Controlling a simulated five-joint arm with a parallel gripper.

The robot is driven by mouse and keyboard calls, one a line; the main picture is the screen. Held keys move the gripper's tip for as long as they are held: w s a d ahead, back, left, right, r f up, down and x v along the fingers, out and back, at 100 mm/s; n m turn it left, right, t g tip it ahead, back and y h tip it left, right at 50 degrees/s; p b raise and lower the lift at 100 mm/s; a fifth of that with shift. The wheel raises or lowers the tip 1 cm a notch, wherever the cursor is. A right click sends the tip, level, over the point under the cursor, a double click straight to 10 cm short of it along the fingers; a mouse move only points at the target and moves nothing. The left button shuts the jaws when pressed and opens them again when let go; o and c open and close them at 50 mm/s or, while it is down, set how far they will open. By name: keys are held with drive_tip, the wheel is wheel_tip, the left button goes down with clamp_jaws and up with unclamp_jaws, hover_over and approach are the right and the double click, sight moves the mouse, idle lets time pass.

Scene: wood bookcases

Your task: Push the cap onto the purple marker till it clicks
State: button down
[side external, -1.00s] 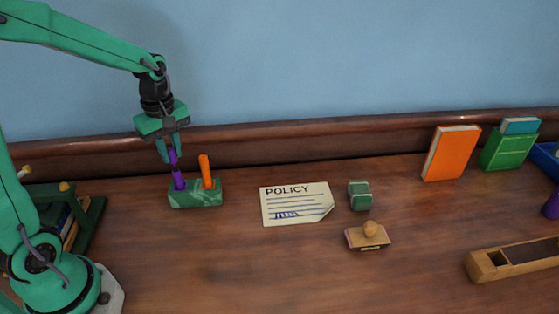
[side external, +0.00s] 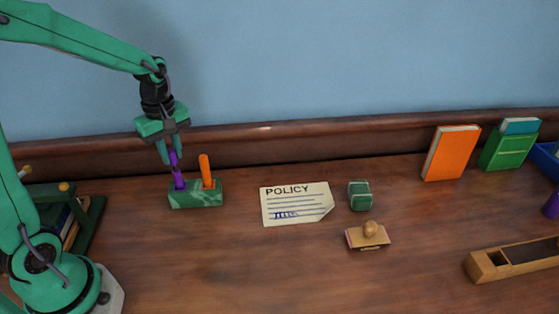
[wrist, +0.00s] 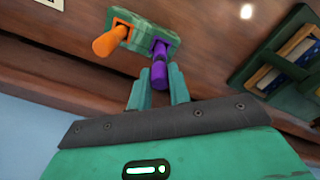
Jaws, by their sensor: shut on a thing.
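The purple marker (side external: 179,184) stands upright in the left hole of a green marbled holder (side external: 196,200). My gripper (side external: 168,158) points down above it and is shut on the purple cap (side external: 174,160). The cap is over the marker's upper end and looks slightly tilted in the side view. In the wrist view the cap (wrist: 158,76) sits between my fingertips, with a dark band between it and the purple part (wrist: 161,50) in the holder. I cannot tell whether the cap is fully seated.
An orange marker (side external: 206,172) stands in the holder's right hole, close to my gripper. A policy sheet (side external: 297,204), a green block (side external: 360,195) and a wooden stamp (side external: 368,236) lie to the right. A green rack of books (side external: 70,220) stands at left. The front middle is clear.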

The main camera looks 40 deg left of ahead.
drive_tip(key=shift+f, duration=1.25)
idle(0.5)
drive_tip(key=c, duration=0.7)
unclamp_jaws()
drive_tip(key=shift+c, duration=0.2)
drive_tip(key=shift+r, duration=0.1)
drive_tip(key=shift+r, duration=3.4)
